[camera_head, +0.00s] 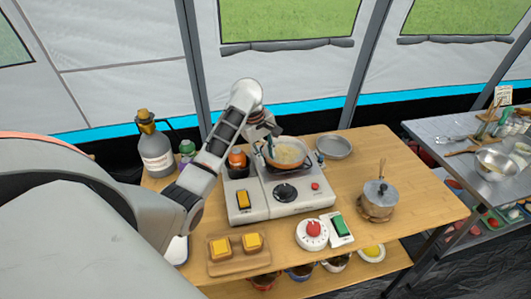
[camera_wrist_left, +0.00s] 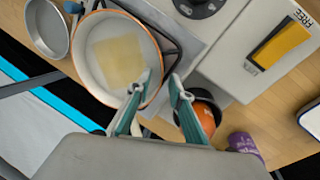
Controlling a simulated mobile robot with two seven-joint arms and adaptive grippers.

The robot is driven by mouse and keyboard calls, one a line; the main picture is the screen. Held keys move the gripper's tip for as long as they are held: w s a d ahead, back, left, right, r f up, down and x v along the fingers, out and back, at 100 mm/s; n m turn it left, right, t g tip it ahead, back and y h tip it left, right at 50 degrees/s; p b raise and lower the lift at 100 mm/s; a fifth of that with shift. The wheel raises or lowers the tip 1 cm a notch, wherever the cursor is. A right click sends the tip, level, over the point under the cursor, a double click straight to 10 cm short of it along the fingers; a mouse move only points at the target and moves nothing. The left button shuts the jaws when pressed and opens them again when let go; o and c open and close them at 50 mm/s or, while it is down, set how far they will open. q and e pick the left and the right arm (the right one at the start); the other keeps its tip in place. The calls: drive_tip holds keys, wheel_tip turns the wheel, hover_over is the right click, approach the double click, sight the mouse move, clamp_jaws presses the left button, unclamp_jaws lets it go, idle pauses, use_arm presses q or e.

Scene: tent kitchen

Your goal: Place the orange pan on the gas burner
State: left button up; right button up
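The orange pan (camera_head: 289,155) has an orange rim and cream inside, with a flat yellowish piece in it. It sits over the dark grate of the gas burner (camera_wrist_left: 170,38) at the back of the white stove unit (camera_head: 270,203). In the left wrist view the pan (camera_wrist_left: 92,72) fills the upper left and covers part of the grate. My left gripper (camera_head: 268,142) is at the pan's near-left edge. In the wrist view its fingers (camera_wrist_left: 160,78) are apart, one over the pan's rim and one outside it. No grip on the pan shows. My right gripper is out of view.
A grey empty pan (camera_head: 333,147) lies right of the stove. An orange-topped item (camera_head: 237,158) stands in a dark holder close left of the pan. A pot (camera_head: 380,195), a red timer (camera_head: 313,232) and a wooden tray (camera_head: 222,262) are also on the table.

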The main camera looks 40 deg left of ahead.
use_arm(q)
drive_tip(key=v, duration=1.2)
drive_tip(key=shift+r, duration=0.2)
idle(0.4)
